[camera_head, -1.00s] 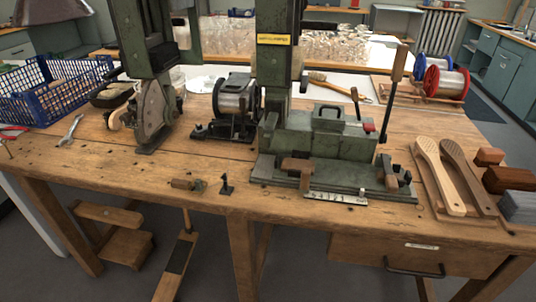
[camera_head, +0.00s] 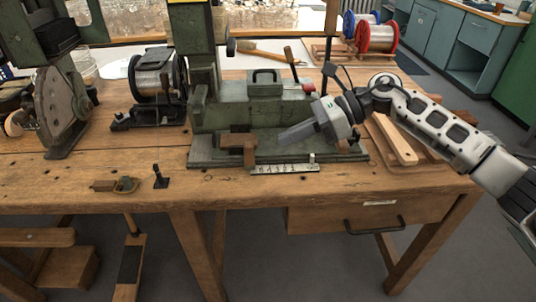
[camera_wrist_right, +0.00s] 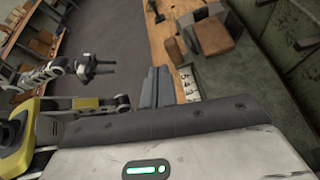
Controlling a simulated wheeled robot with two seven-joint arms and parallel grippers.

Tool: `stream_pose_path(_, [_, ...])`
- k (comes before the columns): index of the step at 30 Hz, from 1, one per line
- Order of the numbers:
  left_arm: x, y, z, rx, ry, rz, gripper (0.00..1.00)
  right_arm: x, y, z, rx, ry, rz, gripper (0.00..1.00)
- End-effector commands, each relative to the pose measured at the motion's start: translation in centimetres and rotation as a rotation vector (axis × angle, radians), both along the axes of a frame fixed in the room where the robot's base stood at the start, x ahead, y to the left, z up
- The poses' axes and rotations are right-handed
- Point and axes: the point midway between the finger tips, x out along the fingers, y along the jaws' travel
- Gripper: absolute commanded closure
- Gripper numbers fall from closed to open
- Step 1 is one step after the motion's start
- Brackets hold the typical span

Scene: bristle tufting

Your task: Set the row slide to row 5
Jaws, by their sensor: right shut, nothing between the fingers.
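The green tufting machine base (camera_head: 262,113) stands on the bench. A numbered scale strip (camera_head: 272,169) runs along its front edge, with a small pale peg (camera_head: 312,158) near the strip's right end. A wooden block (camera_head: 236,140) sits on the base left of my right gripper. My right gripper (camera_head: 283,137) is shut and empty, pointing left above the front of the base. In the right wrist view its grey fingers (camera_wrist_right: 157,86) show beside the scale strip (camera_wrist_right: 189,84) and wooden block (camera_wrist_right: 214,36). A dark gripper, apparently my left (camera_wrist_right: 98,66), shows small there; its jaws are unclear.
Wooden paddles (camera_head: 391,139) lie right of the base under my right arm. A tall handled lever (camera_head: 328,72) stands at the base's right end. Wire spools (camera_head: 376,35) are behind.

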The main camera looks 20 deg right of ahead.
Motion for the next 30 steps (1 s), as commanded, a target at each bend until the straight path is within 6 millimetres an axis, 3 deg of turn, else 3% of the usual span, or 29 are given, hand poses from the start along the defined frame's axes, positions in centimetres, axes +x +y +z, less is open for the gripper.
stream_pose_path(1, [0.1, 0.0, -0.1, -0.003, -0.005, 0.0, 0.64, 0.5, -2.3, 0.4, -0.098, -0.048, 0.021, 1.0])
stream_pose_path(3, [0.1, -0.1, 0.0, -0.006, -0.01, 0.0, 0.64, 0.8, -4.8, 0.7, -0.2, -0.087, 0.048, 1.0])
stream_pose_path(8, [0.1, -0.1, 0.1, -0.009, -0.011, 0.0, 0.64, 0.9, -7.0, 0.9, -0.302, -0.114, 0.079, 1.0])
stream_pose_path(13, [0.1, -0.1, 0.3, -0.008, -0.01, 0.0, 0.64, 1.2, -5.6, -0.4, -0.305, -0.114, 0.084, 1.0])
stream_pose_path(24, [0.0, -0.1, 0.5, -0.011, -0.002, 0.002, 0.64, 2.5, 0.2, -5.6, -0.3, -0.114, 0.083, 1.0])
stream_pose_path(30, [0.0, -0.1, 0.8, -0.012, 0.006, 0.004, 0.64, 3.3, 2.9, -5.3, -0.3, -0.117, 0.081, 1.0])
